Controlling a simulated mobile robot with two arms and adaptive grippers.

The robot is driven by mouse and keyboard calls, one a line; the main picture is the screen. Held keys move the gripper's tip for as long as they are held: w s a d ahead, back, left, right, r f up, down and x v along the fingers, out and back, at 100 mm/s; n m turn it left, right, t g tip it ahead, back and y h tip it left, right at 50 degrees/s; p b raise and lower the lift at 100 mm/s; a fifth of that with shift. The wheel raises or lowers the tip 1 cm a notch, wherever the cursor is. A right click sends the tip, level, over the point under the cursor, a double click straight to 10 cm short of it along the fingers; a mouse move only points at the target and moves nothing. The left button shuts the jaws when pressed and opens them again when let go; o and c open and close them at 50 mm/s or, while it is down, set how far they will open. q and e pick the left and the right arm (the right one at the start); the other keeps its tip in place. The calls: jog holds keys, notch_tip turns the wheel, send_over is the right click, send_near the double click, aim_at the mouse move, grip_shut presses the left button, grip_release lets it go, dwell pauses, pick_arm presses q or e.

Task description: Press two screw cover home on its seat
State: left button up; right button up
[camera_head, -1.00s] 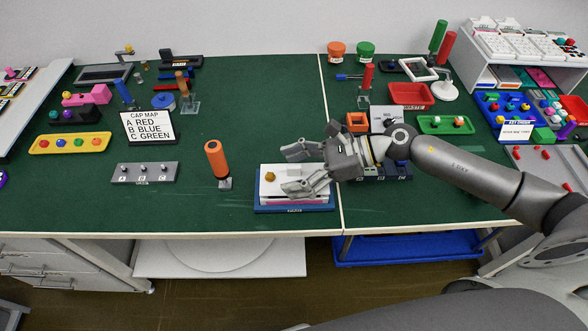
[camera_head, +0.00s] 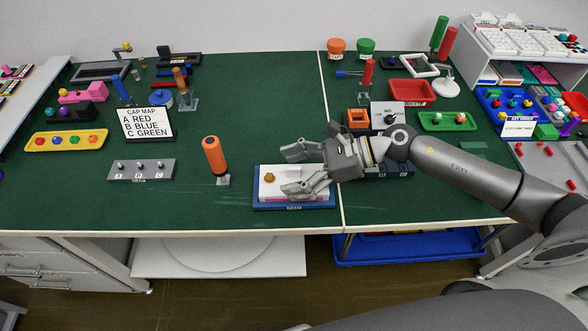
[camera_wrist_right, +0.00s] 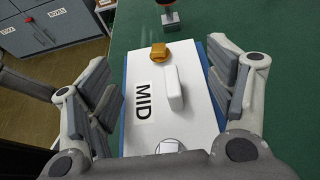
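The white cover (camera_head: 262,188) lies on a blue base (camera_head: 262,207) at the front middle of the green table. A thin pink strip shows at its front side in the head view. In the right wrist view, the cover (camera_wrist_right: 200,105) carries a "MID" label, a raised white grip (camera_wrist_right: 174,88) and an amber screw head (camera_wrist_right: 159,52) at its far end. I cannot tell whether the cover is fully seated.
An orange-handled tool (camera_head: 214,155) stands upright just left of the base. A grey dial box (camera_head: 389,115) and a red tray (camera_head: 412,92) stand behind my right arm.

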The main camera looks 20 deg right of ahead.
jog(key=o, duration=0.4)
jog(key=shift+c, duration=0.2)
pick_arm(q)
jog(key=shift+a, duration=0.25)
pick_arm(e)
jog(key=shift+d, duration=0.2)
jog(key=v, duration=0.7)
jog(key=shift+s+d+r, duration=0.1)
jog(key=shift+d+r, duration=0.1)
jog(key=shift+d, duration=0.05)
pick_arm(q)
jog(key=shift+a, duration=0.35)
